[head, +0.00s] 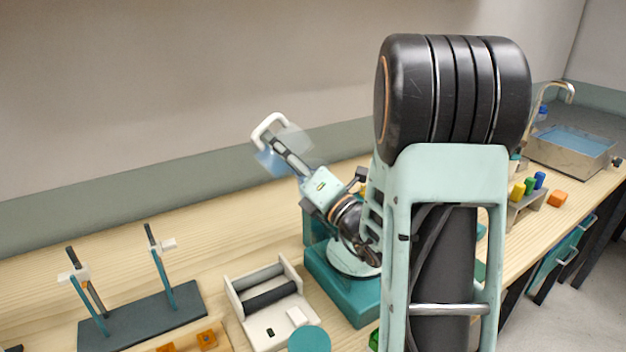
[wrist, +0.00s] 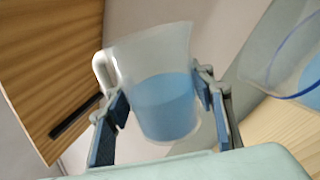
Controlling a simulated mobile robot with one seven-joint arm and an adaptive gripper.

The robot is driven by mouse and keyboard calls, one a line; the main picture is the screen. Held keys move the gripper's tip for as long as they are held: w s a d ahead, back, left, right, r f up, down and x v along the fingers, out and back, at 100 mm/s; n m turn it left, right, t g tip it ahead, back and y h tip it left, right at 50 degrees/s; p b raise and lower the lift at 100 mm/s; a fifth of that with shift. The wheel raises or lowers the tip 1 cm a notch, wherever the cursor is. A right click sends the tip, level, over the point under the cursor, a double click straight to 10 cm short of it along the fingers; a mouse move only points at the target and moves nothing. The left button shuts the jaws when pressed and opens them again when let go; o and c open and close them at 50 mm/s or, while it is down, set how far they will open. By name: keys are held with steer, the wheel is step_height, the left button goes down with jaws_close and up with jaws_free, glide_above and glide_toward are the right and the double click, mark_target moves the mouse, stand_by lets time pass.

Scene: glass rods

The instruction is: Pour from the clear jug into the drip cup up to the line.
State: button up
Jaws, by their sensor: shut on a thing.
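The clear jug (wrist: 160,50), with a pale handle on its left and blue liquid in its lower half, sits between the two fingers of my gripper (wrist: 160,97) in the wrist view. My gripper is shut on its sides. In the head view the jug (head: 298,141) is held above the bench, tilted, with my gripper (head: 288,158) reaching up to the left. A clear vessel with a blue rim (wrist: 292,68) is cut off at the right of the wrist view; I cannot tell if it is the drip cup. I cannot make out a drip cup or its line in the head view.
A dark stand with two uprights (head: 143,318) is at the front left of the bench. A white tray with a black roller (head: 270,305) stands beside it. A teal unit (head: 338,285) is under my arm. A sink (head: 570,150) and coloured blocks (head: 530,187) are at right.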

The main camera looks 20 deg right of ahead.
steer(key=shift+d+r+m+t+h+p, duration=0.15)
steer(key=shift+r+m+t+h+p, duration=0.4)
steer(key=shift+m+p, duration=0.6)
steer(key=shift+d+r+m+t+h+p, duration=0.15)
steer(key=shift+r+m+t+h+p, duration=0.15)
steer(key=shift+r+m+p, duration=0.6)
stand_by(4.5)
steer(key=shift+w+f+n+g+y+b, duration=0.25)
steer(key=shift+f+n+g+b, duration=0.1)
steer(key=shift+f+n+b, duration=0.1)
steer(key=n, duration=0.2)
steer(key=n+g+y, duration=0.1)
steer(key=n, duration=0.1)
steer(key=w+n+g+y+b, duration=0.1)
steer(key=n, duration=0.1)
steer(key=shift+d+f, duration=0.2)
steer(key=shift+d, duration=0.05)
steer(key=n, duration=0.2)
steer(key=n+g, duration=0.1)
steer(key=n, duration=0.1)
steer(key=shift+d+f+g+y+b, duration=0.2)
steer(key=shift+g+y+b, duration=0.1)
steer(key=shift+y+b, duration=0.1)
steer(key=shift+d+n+g, duration=0.25)
steer(key=shift+n+g, duration=0.25)
steer(key=shift+n, duration=0.9)
